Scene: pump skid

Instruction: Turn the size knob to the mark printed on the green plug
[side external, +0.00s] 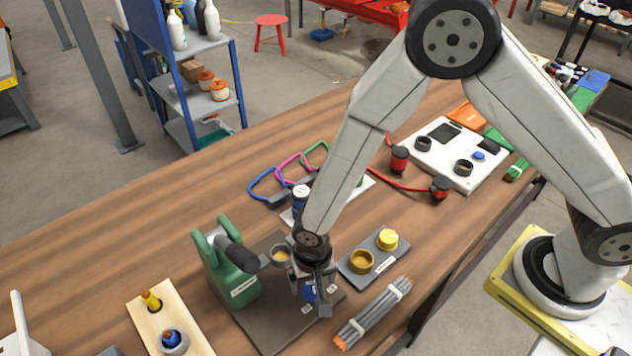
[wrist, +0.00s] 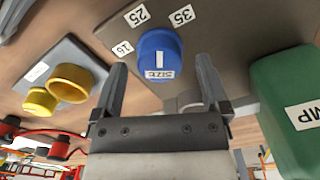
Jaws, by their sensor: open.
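The blue size knob (wrist: 160,50) stands on a dark plate, with a short white line on it and a "SIZE" label at its lower side. Printed marks 16 (wrist: 122,48), 25 (wrist: 137,16) and 35 (wrist: 181,15) lie around it. The white line runs nearly upright in the wrist view, matching no mark clearly. My gripper (wrist: 160,80) is open, its fingers apart with the knob between and just beyond their tips. In the side view the gripper (side external: 310,300) partly hides the knob (side external: 309,292). I cannot make out a green plug or its mark.
A green pump (side external: 232,268) stands beside the knob on the same plate (side external: 265,328). A grey plate with a yellow cap (side external: 387,239) and yellow ring (side external: 361,262) is close by. A grey rod bundle (side external: 375,315) lies in front. A wooden board (side external: 195,335) holds yellow and blue pieces.

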